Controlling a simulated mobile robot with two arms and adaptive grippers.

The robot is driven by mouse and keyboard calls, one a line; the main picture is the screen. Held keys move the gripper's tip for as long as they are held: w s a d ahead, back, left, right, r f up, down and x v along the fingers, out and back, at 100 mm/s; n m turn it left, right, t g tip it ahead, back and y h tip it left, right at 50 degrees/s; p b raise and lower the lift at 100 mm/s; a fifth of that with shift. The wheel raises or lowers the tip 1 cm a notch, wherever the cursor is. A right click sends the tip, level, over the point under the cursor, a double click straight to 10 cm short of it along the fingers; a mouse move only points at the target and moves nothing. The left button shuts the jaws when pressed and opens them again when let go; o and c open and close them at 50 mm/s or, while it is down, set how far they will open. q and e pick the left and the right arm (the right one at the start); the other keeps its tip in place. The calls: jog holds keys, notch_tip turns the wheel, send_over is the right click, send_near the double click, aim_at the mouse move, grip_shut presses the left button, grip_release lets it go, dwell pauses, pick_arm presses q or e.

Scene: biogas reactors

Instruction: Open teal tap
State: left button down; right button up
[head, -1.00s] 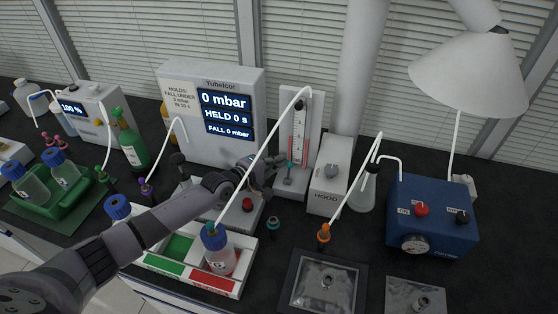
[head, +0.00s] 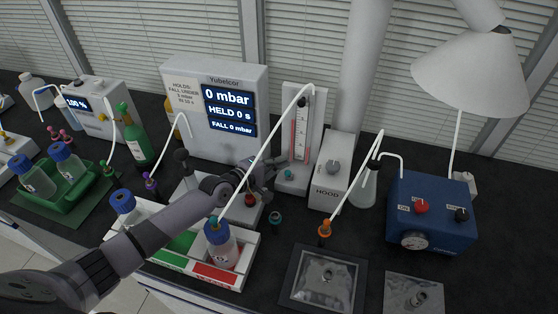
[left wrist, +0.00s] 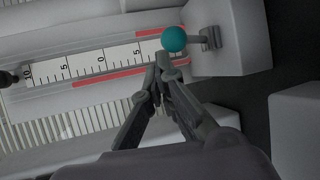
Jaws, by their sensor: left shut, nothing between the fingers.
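The teal tap is a small teal ball knob (head: 288,174) at the foot of the white gauge with a red-marked scale (head: 301,125) in the head view. In the left wrist view the knob (left wrist: 174,39) sits at the end of a short grey stem on the gauge's base. My left gripper (left wrist: 165,72) is shut and empty, its fingertips together just beside the knob over the scale. They look close to the knob; contact cannot be told. In the head view my left gripper (head: 268,185) is left of the knob, partly hidden by its own wrist. My right gripper is not in view.
A white HOOD box (head: 331,174) stands right of the gauge, and the 0 mbar display (head: 229,112) stands behind left. A white tube passes in front of the gauge. A loose teal-ringed fitting (head: 275,218) and a bottle tray (head: 205,268) are nearer the front.

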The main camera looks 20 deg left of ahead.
pick_arm(q)
jog(key=v, duration=0.7)
jog(key=shift+s+a, duration=0.1)
jog(key=shift+s, duration=0.15)
dwell(0.3)
